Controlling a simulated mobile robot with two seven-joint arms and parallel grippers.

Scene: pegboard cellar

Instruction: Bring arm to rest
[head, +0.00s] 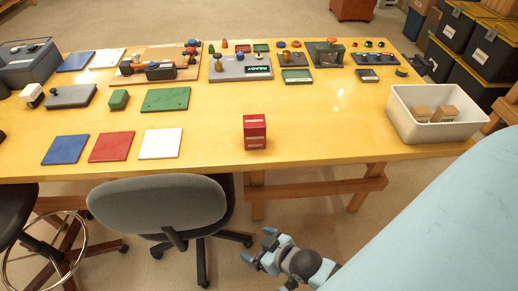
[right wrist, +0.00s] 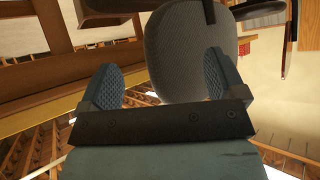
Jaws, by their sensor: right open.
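My right gripper (head: 262,250) is low in front of the table, to the right of the grey chair in the head view. In the right wrist view its two blue padded fingers (right wrist: 165,82) stand wide apart with nothing between them. The chair (right wrist: 188,45) shows beyond the fingertips there. My blue right arm fills the lower right of the head view. My left gripper is in neither view.
The yellow table (head: 340,125) carries a red box (head: 255,131) near its front edge, a white bin (head: 395,112) with cardboard boxes at the right, and several coloured tiles at the left. The grey chair (head: 160,208) and a dark stool (head: 15,215) stand in front.

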